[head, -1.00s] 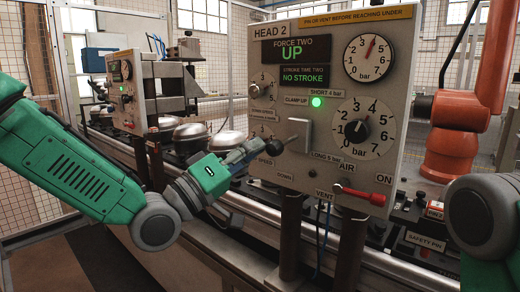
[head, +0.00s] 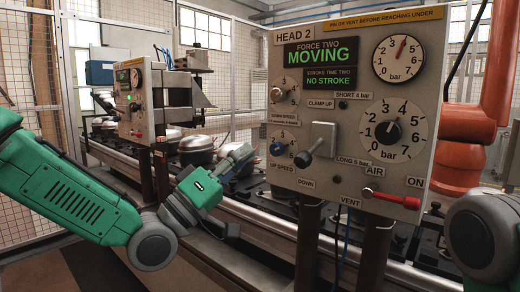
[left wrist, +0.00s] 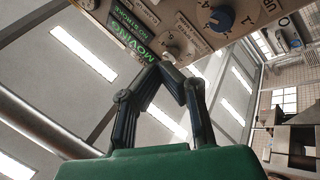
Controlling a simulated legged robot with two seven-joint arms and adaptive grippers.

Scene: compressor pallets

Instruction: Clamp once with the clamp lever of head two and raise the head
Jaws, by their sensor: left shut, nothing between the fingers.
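The head two panel (head: 345,60) faces me, its display (head: 320,54) reading MOVING above NO STROKE. The clamp lever (head: 302,159) has a dark knob and slants down and left from its grey plate (head: 323,138), between the CLAMP UP and DOWN labels. The green lamp (head: 343,104) beside CLAMP UP is dark. My left gripper (head: 246,156) is shut and empty, left of the lever and apart from it. In the left wrist view its fingers (left wrist: 165,68) meet below the panel's display (left wrist: 130,35). My right gripper is out of view.
A red-handled air valve (head: 390,198) sits low on the panel near VENT and ON. Another panel (head: 137,100) and round metal domes (head: 197,150) stand behind at left. An orange robot arm (head: 465,125) stands at right. A steel rail (head: 270,218) runs below the panel.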

